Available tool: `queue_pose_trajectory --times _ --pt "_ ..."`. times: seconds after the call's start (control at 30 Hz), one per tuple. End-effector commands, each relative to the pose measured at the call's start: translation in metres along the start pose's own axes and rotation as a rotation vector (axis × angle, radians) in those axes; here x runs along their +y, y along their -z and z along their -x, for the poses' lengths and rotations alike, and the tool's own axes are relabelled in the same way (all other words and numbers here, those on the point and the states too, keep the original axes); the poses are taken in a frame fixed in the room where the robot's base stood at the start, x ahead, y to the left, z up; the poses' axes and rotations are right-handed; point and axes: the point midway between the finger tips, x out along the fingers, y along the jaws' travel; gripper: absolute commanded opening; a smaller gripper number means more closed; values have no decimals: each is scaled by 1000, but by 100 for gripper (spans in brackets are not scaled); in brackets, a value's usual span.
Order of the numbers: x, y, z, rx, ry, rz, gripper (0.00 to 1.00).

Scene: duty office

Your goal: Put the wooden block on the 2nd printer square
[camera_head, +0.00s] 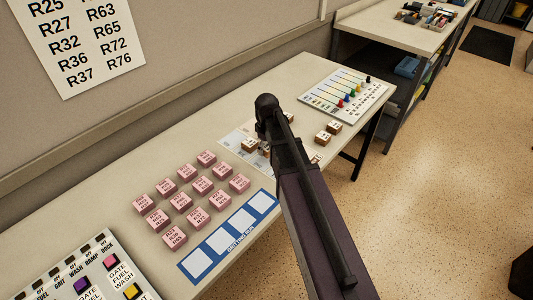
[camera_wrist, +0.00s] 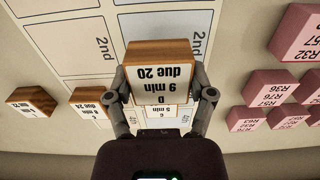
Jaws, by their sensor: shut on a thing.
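In the wrist view, my gripper (camera_wrist: 162,90) is shut on a wooden block (camera_wrist: 163,72) with a white label reading "D", "9 min", "due 20", upside down in the picture. The block is over a pale mat (camera_wrist: 72,48) of outlined squares, two of them marked "2nd" (camera_wrist: 103,47); which is the printer one I cannot tell. I cannot judge its height above the mat. Another labelled wooden block (camera_wrist: 155,111) is partly hidden behind it. In the head view, the mat (camera_head: 232,140) is partly covered by my arm, which hides most of the gripper.
Wooden blocks (camera_wrist: 32,101) lie left in the wrist view; others (camera_head: 334,127) are right of my arm in the head view. Pink blocks (camera_head: 202,185), a blue-bordered strip (camera_head: 232,236) and a board with coloured pegs (camera_head: 345,92) share the table.

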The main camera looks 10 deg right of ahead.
Motion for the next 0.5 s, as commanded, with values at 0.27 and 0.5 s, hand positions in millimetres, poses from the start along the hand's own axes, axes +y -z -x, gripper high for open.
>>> queue_pose_trajectory --times 0.27,0.5 --pt "3 6 -23 0 0 0 23" --pt "3 6 -36 0 0 1 23"
